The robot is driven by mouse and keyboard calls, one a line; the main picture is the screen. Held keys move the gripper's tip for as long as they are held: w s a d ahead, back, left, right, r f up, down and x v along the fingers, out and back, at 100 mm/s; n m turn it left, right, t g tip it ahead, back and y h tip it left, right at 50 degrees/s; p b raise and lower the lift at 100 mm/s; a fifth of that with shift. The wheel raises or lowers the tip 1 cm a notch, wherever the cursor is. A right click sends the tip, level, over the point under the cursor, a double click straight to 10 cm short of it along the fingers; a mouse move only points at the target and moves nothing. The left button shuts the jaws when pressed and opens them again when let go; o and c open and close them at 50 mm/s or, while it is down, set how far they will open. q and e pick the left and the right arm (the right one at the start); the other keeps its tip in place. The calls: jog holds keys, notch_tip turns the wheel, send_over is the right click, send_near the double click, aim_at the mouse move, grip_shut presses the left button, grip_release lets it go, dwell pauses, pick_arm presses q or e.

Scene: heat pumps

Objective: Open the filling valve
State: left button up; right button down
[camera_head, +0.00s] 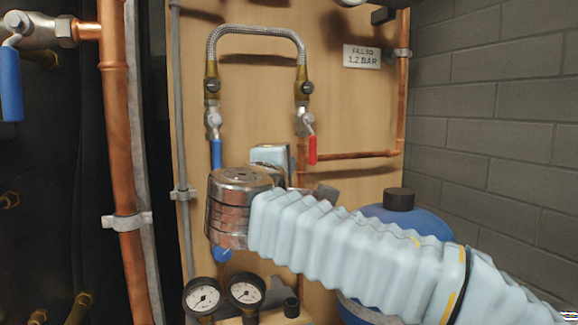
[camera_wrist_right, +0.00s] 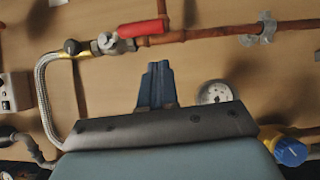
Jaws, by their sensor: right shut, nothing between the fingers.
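Two lever valves join the ends of a braided hose (camera_head: 255,30) on the wooden board. The left one has a blue handle (camera_head: 216,153), the right one a red handle (camera_head: 312,150); both handles hang down. In the right wrist view, the red handle (camera_wrist_right: 143,28) lies along its copper pipe, beyond my fingertips and a little to the left. My right gripper (camera_wrist_right: 157,72) is shut and empty, with a visible gap in the picture between it and the red handle. In the head view, my right wrist covers the area below the valves and the fingers are hidden. My left gripper is out of view.
Two pressure gauges (camera_head: 224,296) sit low on the board. A blue vessel (camera_head: 405,222) stands behind my right arm. A copper pipe (camera_head: 350,155) runs right from below the red valve. A sign (camera_head: 362,56) hangs at upper right. A thick copper pipe (camera_head: 117,130) stands left.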

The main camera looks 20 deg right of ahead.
jog(key=v, duration=1)
jog(key=shift+r, duration=0.2)
jog(key=shift+a, duration=0.1)
